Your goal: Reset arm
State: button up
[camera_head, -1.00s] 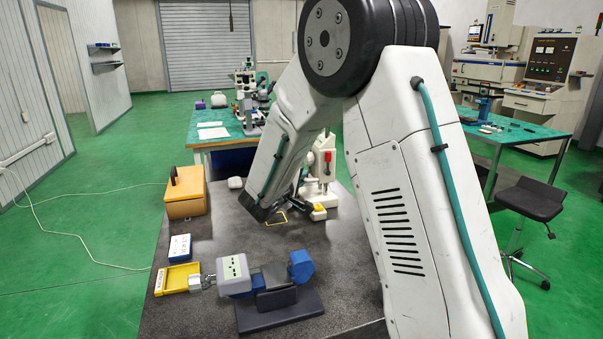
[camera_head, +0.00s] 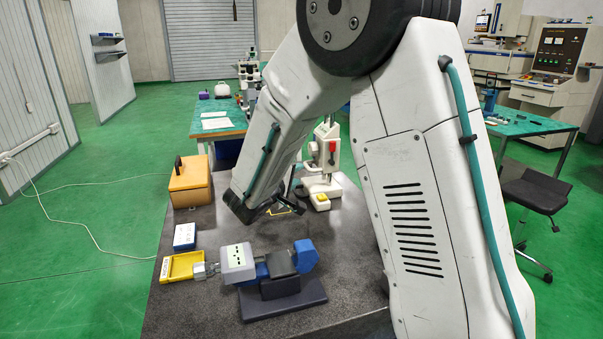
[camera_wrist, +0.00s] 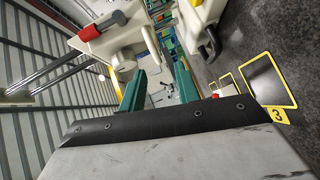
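My arm (camera_head: 400,190) reaches over the dark table (camera_head: 350,225), bent downward from its large dark joint. The dark end of its forearm hangs above the middle of the table, between the blue-grey device and the white machine. My gripper shows in the wrist view (camera_wrist: 158,78) as two teal fingers with a clear gap between them. Nothing is held between the fingers. In the head view the gripper is mostly hidden by the forearm.
A blue-grey device (camera_head: 238,262) on a dark base, a yellow tray (camera_head: 181,267), a blue-white box (camera_head: 184,236) and an orange-brown box (camera_head: 190,185) occupy the table's left and front. A white machine with a red part (camera_head: 331,155) stands behind. A black stool (camera_head: 531,196) is right.

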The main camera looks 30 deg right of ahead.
jog(key=shift+s+a+r, duration=0.1)
jog(key=shift+s+a, duration=0.3)
jog(key=shift+a, duration=0.15)
jog(key=s+d+r+m+g+y, duration=0.1)
jog(key=s+d+r+m+g, duration=0.15)
jog(key=s, duration=0.45)
jog(key=s+d+r+m+g+y, duration=0.1)
jog(key=s+g, duration=0.2)
jog(key=s, duration=0.4)
jog(key=s+d+r+m+g+y, duration=0.1)
jog(key=s+d+r+m+g, duration=0.15)
jog(key=s, duration=0.45)
jog(key=s+a+f+y, duration=0.1)
jog(key=s+a+y, duration=0.9)
jog(key=s+a, duration=0.3)
jog(key=s, duration=0.3)
jog(key=shift+s+n, duration=0.4)
jog(key=shift+f, duration=0.1)
